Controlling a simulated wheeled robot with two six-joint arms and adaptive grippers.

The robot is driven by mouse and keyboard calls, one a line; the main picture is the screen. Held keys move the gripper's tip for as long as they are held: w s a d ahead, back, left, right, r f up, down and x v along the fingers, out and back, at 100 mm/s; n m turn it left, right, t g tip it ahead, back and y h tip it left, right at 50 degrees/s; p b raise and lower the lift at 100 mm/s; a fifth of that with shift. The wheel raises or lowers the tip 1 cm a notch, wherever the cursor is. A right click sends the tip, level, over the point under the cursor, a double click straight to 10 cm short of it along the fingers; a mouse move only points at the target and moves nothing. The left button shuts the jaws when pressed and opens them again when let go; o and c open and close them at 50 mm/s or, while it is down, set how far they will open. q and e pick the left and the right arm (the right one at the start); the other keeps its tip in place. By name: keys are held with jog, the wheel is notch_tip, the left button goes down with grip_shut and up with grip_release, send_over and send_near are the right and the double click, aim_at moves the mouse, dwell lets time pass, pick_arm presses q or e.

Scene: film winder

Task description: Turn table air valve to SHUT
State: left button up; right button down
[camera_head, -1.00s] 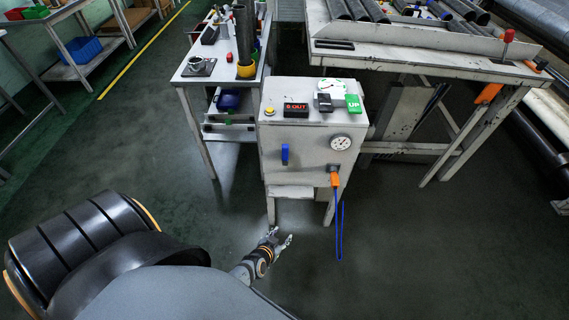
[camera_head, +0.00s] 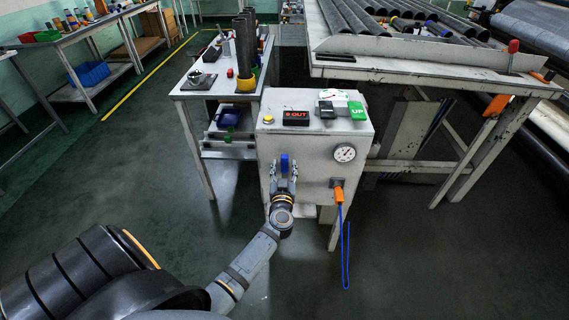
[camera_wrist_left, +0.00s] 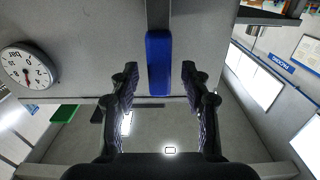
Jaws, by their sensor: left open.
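The valve's blue lever (camera_head: 284,163) stands upright on the front of the white cabinet (camera_head: 309,165). In the left wrist view the lever (camera_wrist_left: 158,62) runs vertically near the middle. My left gripper (camera_head: 282,168) is in front of the cabinet, open. In the left wrist view, the fingers of my left gripper (camera_wrist_left: 159,72) are on either side of the lever, with a gap at each side. No contact shows. Any SHUT marking by the lever cannot be read. My right gripper is in neither view.
A pressure gauge (camera_head: 344,153) and an orange connector (camera_head: 338,192) with a hanging blue cord (camera_head: 345,255) are right of the lever. A workbench (camera_head: 202,88) stands behind left; the floor at left is clear.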

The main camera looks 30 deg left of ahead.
pick_arm(q)
jog(key=shift+x, duration=1.3)
jog(key=shift+d, duration=0.1)
grip_shut()
